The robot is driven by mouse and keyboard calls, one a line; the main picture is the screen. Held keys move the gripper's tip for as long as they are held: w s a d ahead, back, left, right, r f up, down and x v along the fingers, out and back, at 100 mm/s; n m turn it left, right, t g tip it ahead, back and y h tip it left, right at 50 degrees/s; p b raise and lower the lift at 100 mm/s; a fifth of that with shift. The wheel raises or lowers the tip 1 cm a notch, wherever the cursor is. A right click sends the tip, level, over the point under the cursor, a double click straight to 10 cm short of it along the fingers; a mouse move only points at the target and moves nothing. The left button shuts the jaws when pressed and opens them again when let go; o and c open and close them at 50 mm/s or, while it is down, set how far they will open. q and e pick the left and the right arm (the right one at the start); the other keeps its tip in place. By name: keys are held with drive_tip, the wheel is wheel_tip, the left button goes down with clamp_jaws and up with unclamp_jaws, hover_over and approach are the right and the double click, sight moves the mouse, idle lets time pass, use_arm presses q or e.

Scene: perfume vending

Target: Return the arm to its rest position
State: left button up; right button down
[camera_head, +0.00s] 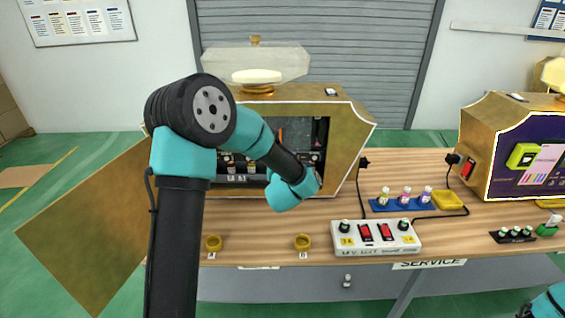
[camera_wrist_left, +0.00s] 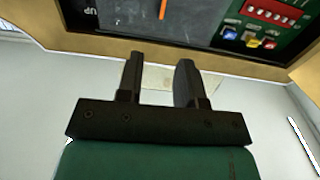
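My left arm (camera_head: 265,145) reaches up from the bottom left and bends across the front of a gold cabinet (camera_head: 349,130). Its wrist end is at the cabinet's open front, and its gripper is hidden in the head view. In the left wrist view my left gripper (camera_wrist_left: 158,78) has its two fingers apart with nothing between them.
The cabinet door (camera_head: 85,225) hangs open at left. A second machine (camera_head: 500,130) stands at right.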

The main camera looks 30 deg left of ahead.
use_arm(q)
drive_tip(key=shift+v, duration=0.8)
drive_tip(key=s+d+f+m+g+h, duration=0.1)
drive_tip(key=s+d+f+g+h, duration=0.1)
drive_tip(key=f, duration=0.6)
drive_tip(key=s+d+f+m+g+h, duration=0.1)
drive_tip(key=s+d+f+g+h, duration=0.1)
drive_tip(key=f, duration=0.6)
drive_tip(key=s+d+f+m+g+h, duration=0.1)
drive_tip(key=s+d+f+h, duration=0.3)
drive_tip(key=f, duration=0.5)
drive_tip(key=shift+s+d+g+h, duration=0.25)
drive_tip(key=shift+s+g+h, duration=0.25)
drive_tip(key=shift+s+g, duration=0.25)
drive_tip(key=s+d+f+g+h, duration=0.2)
drive_tip(key=s+d+f+g, duration=0.1)
drive_tip(key=s, duration=0.7)
drive_tip(key=s+d+f+m+g+h, duration=0.1)
drive_tip(key=s+d+f+g, duration=0.1)
drive_tip(key=s+f+g, duration=0.3)
drive_tip(key=s+f, duration=0.3)
drive_tip(key=s, duration=0.1)
drive_tip(key=shift+s+d+f+h, duration=0.35)
drive_tip(key=shift+s+d+h, duration=0.05)
drive_tip(key=shift+g, duration=0.25)
